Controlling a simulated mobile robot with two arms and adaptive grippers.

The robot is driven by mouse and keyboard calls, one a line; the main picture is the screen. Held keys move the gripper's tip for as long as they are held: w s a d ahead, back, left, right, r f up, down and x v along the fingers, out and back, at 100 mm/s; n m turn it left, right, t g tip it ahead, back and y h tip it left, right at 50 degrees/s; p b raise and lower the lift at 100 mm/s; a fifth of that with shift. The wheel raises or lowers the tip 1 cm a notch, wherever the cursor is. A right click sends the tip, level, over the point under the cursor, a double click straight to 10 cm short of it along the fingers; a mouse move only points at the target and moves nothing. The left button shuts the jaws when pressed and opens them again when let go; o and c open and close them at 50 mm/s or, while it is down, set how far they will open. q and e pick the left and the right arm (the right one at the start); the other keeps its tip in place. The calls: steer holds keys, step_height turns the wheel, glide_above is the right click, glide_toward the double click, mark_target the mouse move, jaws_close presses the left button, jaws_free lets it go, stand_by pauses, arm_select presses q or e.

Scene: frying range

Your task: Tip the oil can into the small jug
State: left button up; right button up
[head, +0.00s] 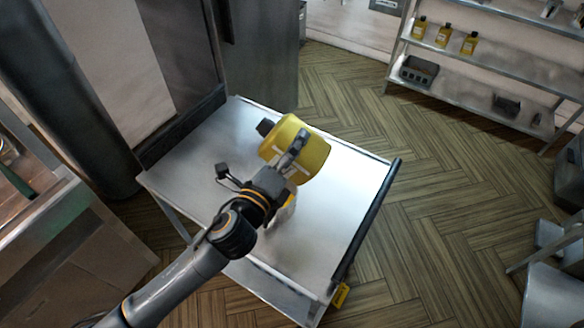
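The yellow oil can (313,160) is over the steel cart top, lying over with its dark cap (265,127) toward the left. My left gripper (297,146) comes in from the lower left and its fingers are closed together at the can's handle side. A small pale and yellowish piece (291,201) shows just below the can, beside my gripper. It may be the small jug, but it is mostly hidden by the can and gripper. I cannot tell whether the can touches it. My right gripper is not in view.
The steel cart (225,140) has bare room around the can and a dark bar (368,220) along its right edge. A shelf rack (480,65) with several yellow bottles stands at the back right. A counter (60,240) is at left. The wooden floor is open.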

arm_select(q)
steer(key=m, duration=0.3)
steer(key=r+m, duration=0.1)
steer(key=m, duration=0.3)
steer(key=shift+w+r, duration=0.1)
steer(key=shift+r, duration=0.05)
steer(key=m, duration=0.5)
steer(key=shift+r, duration=0.3)
